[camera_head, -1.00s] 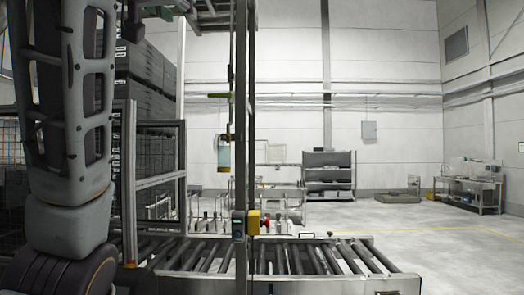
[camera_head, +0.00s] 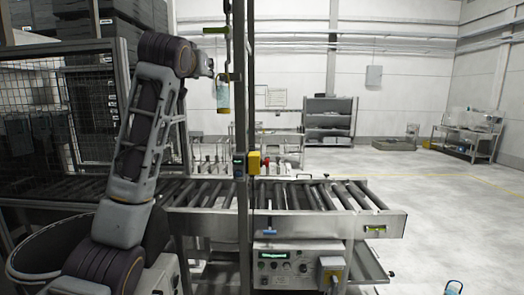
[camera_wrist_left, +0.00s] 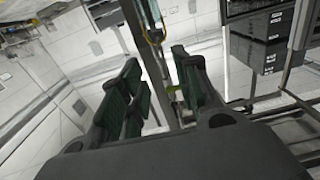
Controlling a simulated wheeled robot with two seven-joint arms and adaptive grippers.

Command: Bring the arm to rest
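My left arm rises from the lower left of the head view, bends at a dark elbow joint and reaches toward the hanging bottle-like item. My left gripper (camera_wrist_left: 155,90) shows in the left wrist view with its two green-padded fingers apart and nothing between them that I can see held. In the head view the gripper itself is small and partly hidden behind the wrist. My right gripper is in neither view.
A roller conveyor (camera_head: 225,225) with a control panel (camera_head: 285,268) crosses the front. An upright post (camera_head: 241,120) with a yellow box (camera_head: 254,162) stands before it. Mesh fencing (camera_head: 40,110) is at left. A dark shelf (camera_head: 329,122) and a table (camera_head: 470,142) stand behind open floor.

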